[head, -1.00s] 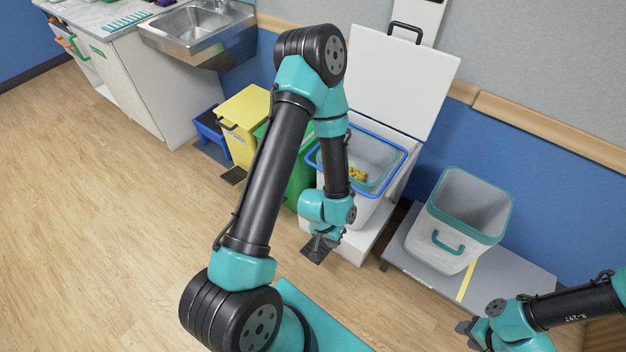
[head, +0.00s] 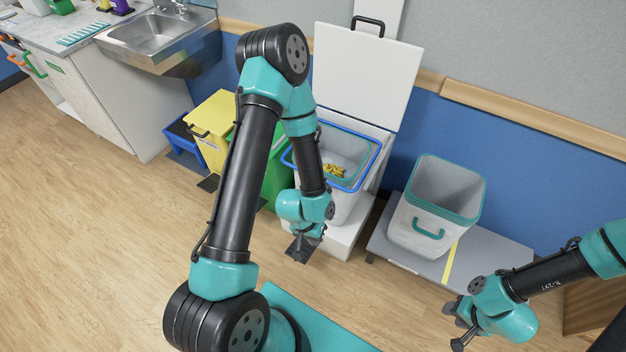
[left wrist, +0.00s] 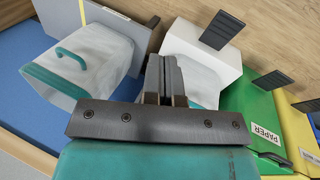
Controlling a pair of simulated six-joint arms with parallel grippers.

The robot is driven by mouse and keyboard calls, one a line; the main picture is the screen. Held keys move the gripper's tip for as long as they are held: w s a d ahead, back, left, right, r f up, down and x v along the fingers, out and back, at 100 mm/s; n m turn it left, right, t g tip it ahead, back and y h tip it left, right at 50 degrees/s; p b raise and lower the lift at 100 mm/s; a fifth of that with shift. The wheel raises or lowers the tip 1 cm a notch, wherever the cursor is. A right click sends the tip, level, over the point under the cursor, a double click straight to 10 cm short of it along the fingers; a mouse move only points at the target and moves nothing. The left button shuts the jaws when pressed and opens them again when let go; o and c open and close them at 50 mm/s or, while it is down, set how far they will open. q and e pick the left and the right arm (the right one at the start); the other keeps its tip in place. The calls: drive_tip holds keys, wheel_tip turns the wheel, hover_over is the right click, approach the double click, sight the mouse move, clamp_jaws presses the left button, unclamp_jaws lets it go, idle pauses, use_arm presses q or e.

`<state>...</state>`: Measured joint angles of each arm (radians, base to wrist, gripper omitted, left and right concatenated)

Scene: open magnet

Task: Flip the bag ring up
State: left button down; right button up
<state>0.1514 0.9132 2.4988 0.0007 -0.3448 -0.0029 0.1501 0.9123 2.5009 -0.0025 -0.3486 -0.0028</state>
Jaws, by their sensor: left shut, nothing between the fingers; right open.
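The blue bag ring (head: 352,131) lies around the mouth of the white bin (head: 345,208), whose lid (head: 362,75) stands open against the wall. My left forearm hides part of the ring's left side. Yellow scraps (head: 336,171) show inside the mouth. My left gripper (head: 301,250) is shut and empty, low in front of the bin and apart from the ring. In the left wrist view its fingers (left wrist: 165,78) are together, with the white bin (left wrist: 205,55) beyond. My right gripper (head: 457,327) is open and empty at the lower right, away from the bin.
A teal-rimmed bin (head: 435,205) stands on a grey platform (head: 490,262) to the right. A green bin (head: 278,172) and a yellow bin (head: 213,125) stand to the left. A sink counter (head: 130,95) is further left. The wooden floor (head: 90,240) is open.

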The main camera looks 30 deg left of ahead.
use_arm(q)
drive_tip(key=s+f+n+g+h, duration=0.3)
drive_tip(key=f+n+g+h, duration=0.1)
drive_tip(key=f+n, duration=0.55)
drive_tip(key=w+d+f+n+t+h, duration=0.2)
drive_tip(key=w+f+n+t+h, duration=0.3)
drive_tip(key=w+n+t+h, duration=0.4)
drive_tip(key=w+a+f+n+t+y, duration=0.3)
drive_tip(key=w+a+n+t+y, duration=0.2)
drive_tip(key=w+a+n+t, duration=0.45)
drive_tip(key=s+a+f+n+t+y, duration=0.1)
drive_tip(key=a+n+t+y, duration=0.5)
drive_tip(key=a+t+y, duration=0.3)
drive_tip(key=a+y, duration=0.3)
drive_tip(key=a, duration=0.3)
drive_tip(key=shift+s+f+n+y, duration=0.2)
drive_tip(key=shift+f+n+y, duration=0.1)
drive_tip(key=shift+y, duration=0.1)
drive_tip(key=shift+r+t, duration=0.1)
drive_tip(key=shift+t, duration=0.15)
